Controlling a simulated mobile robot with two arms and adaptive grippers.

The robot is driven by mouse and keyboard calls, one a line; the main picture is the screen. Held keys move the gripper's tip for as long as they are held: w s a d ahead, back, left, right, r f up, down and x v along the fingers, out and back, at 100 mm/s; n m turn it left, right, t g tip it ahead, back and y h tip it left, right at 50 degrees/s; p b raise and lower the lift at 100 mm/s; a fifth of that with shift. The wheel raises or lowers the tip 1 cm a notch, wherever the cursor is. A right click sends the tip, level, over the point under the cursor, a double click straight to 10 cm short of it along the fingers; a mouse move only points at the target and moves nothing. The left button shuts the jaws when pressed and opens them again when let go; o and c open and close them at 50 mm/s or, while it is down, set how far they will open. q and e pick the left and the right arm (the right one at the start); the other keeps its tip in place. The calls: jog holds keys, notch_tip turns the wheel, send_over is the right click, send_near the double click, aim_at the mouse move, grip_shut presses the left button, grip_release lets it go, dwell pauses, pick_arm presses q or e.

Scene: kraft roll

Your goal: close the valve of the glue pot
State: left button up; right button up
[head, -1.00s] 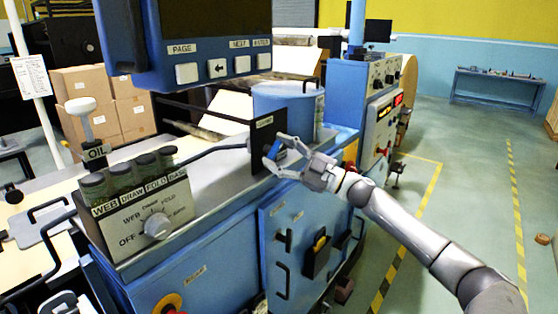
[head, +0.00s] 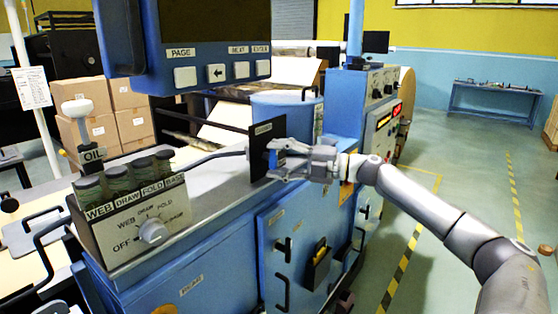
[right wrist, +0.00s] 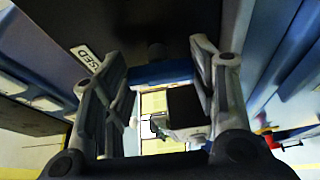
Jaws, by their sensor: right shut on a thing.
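The glue pot (head: 287,108) is a blue cylinder standing on the machine top in the head view. In front of it is a dark upright plate (head: 262,135) with a small label, and a hose runs to the plate from the left. The blue valve handle (head: 278,158) is on the plate's right face, partly hidden by my right gripper (head: 284,163). In the right wrist view the blue handle (right wrist: 163,73) lies crosswise between the fingers, and my right gripper (right wrist: 160,85) is shut on it. A label ending in "SED" (right wrist: 86,58) shows beside the fingers. My left gripper is not in view.
A control box (head: 135,225) with a knob and several jars stands at the left on the machine. A blue screen panel (head: 205,45) hangs above. Blue cabinet doors (head: 300,240) are below my right arm. The floor (head: 470,200) at the right is clear.

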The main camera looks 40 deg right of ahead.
jog(key=shift+f+n, duration=0.1)
jog(key=shift+n, duration=0.4)
jog(key=o, duration=1)
jog(key=shift+s, duration=0.1)
jog(key=v, duration=1.2)
jog(key=shift+r, duration=0.2)
dwell(0.7)
